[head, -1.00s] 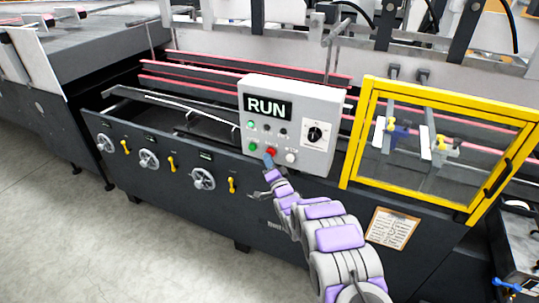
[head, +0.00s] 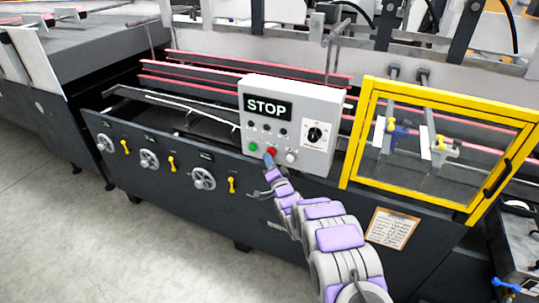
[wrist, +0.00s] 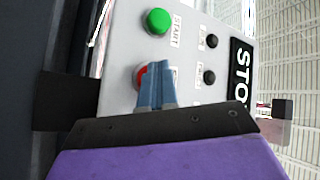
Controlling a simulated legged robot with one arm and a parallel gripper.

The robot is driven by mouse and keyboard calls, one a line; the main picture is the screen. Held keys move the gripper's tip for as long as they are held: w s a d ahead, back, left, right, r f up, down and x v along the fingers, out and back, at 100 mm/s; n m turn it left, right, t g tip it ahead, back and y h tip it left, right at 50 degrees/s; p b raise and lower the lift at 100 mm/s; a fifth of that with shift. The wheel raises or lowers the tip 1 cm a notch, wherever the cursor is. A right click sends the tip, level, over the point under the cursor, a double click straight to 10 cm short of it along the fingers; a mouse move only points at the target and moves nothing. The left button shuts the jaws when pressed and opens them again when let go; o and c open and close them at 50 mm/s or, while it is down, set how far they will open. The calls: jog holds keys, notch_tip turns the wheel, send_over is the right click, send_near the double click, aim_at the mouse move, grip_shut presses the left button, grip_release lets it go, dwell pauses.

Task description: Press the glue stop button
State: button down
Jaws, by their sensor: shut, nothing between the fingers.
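The grey control box (head: 318,150) stands on the front of the machine, and its display (head: 268,108) reads STOP. A red button (head: 271,152) sits in the lower row, between a green button (head: 252,147) and a white one (head: 291,157). My gripper (head: 268,158) is shut and empty, with its blue fingertips at the red button. In the wrist view the blue fingers (wrist: 157,82) cover part of the red button (wrist: 139,74); the green button (wrist: 158,21) is labelled START. Whether the tips still touch the red button is hard to tell.
A black rotary knob (head: 315,133) is on the box's right side. A yellow-framed guard (head: 357,135) stands to the right. Handwheels (head: 203,179) and yellow levers (head: 231,185) line the lower front panel. The floor (head: 110,240) at left is clear.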

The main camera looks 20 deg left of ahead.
jog(key=shift+s, duration=0.7)
jog(key=shift+p, duration=0.3)
jog(key=s+p, duration=0.1)
jog(key=s, duration=0.4)
jog(key=shift+a+p, duration=0.2)
jog(key=shift+p, duration=0.1)
